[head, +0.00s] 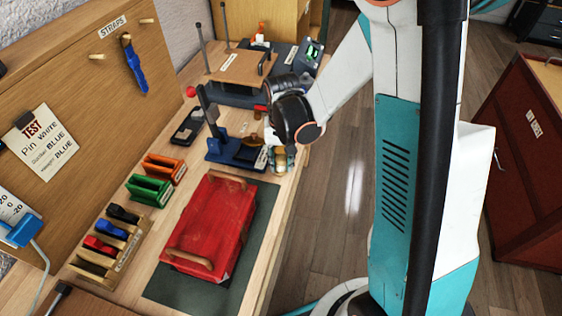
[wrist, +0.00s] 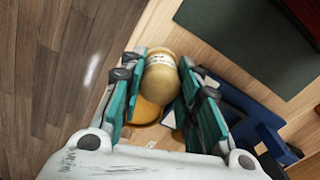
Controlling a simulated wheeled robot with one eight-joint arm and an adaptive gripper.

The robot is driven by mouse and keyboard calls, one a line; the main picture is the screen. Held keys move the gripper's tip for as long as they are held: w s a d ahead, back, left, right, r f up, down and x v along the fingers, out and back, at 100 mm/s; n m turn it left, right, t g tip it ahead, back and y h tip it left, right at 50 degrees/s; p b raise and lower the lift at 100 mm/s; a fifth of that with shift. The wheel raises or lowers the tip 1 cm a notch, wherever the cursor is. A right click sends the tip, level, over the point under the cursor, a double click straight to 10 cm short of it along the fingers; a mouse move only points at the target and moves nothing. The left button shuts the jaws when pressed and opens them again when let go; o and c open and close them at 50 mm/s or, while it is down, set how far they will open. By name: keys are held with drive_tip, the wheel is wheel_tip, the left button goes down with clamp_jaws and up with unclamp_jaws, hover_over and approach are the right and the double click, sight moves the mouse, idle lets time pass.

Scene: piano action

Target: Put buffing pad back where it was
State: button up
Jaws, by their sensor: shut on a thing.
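My gripper (wrist: 160,82) is shut on a tan, rounded piece with a white label, which I take to be the buffing pad (wrist: 160,75). Its label is too small to read. An orange-yellow round shape (wrist: 145,110) shows just beyond it, between the fingers; I cannot tell if it is part of the held piece. In the head view my gripper (head: 284,158) is at the bench's right edge, beside the blue fixture (head: 228,152), with a bit of the tan piece showing. I cannot tell whether the piece touches the bench.
The blue fixture with an upright post stands close beside my gripper. A red case (head: 205,225) lies on a dark green mat (head: 262,215) nearer. Green (head: 150,190) and orange (head: 165,168) racks line the left. Right of the bench edge is open floor (head: 335,200).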

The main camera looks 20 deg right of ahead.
sight(282, 158)
drive_tip(key=o, duration=1.1)
wheel_tip(282, 158, up, 12)
drive_tip(key=r+p, duration=0.1)
drive_tip(key=p, duration=0.3)
drive_tip(key=s+r+n+t, duration=0.3)
drive_tip(key=s+r+t, duration=0.4)
drive_tip(key=s+r, duration=0.5)
drive_tip(key=shift+s+r+n, duration=0.25)
drive_tip(key=shift+s+n, duration=0.05)
drive_tip(key=shift+s, duration=1.2)
